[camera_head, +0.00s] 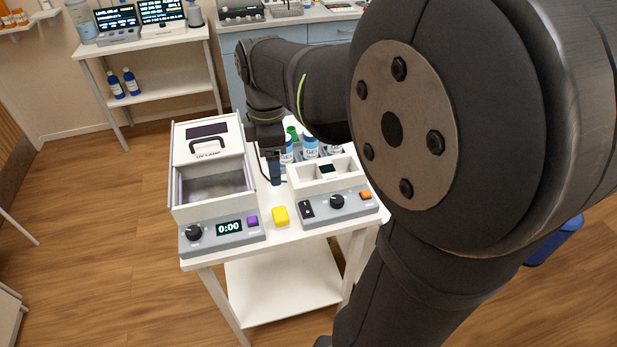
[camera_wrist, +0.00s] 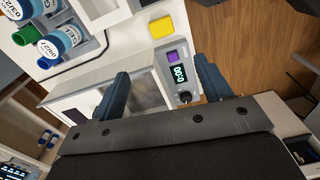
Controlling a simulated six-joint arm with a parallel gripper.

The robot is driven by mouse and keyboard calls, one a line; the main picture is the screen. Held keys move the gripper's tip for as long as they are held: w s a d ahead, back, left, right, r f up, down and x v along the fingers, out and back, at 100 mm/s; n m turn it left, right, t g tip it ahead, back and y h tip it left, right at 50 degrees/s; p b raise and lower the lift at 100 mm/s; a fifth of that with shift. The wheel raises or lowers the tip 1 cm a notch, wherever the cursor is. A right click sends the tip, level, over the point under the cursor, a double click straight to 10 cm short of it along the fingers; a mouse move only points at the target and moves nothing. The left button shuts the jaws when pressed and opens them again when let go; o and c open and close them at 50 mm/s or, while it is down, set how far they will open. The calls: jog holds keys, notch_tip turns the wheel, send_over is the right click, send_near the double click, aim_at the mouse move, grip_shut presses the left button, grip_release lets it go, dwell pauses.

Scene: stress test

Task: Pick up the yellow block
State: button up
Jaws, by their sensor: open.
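The yellow block (camera_head: 280,216) lies on the white table (camera_head: 262,249), near its front edge, between the two grey-fronted devices. In the wrist view the yellow block (camera_wrist: 161,27) shows at the top centre, beyond the fingertips. My gripper (camera_head: 274,172) hangs above the table, behind the block, and part of it is hidden by its own arm. In the wrist view my gripper (camera_wrist: 163,84) has its two blue fingers wide apart, with no object held between them. The block is apart from both fingers.
The UV lamp box (camera_head: 213,180) with a 0:00 display stands left of the block. A second device (camera_head: 337,203) with a knob stands right. Labelled bottles (camera_head: 310,148) stand behind that device. The table between the devices is a narrow gap.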

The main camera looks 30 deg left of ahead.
jog(key=n, duration=0.1)
send_over(280, 213)
notch_tip(280, 213, down, 12)
jog(key=shift+a+f, duration=0.15)
jog(key=shift+d+f, duration=0.2)
jog(key=shift+f, duration=2.55)
jog(key=c, duration=1.1)
jog(key=shift+o, duration=0.2)
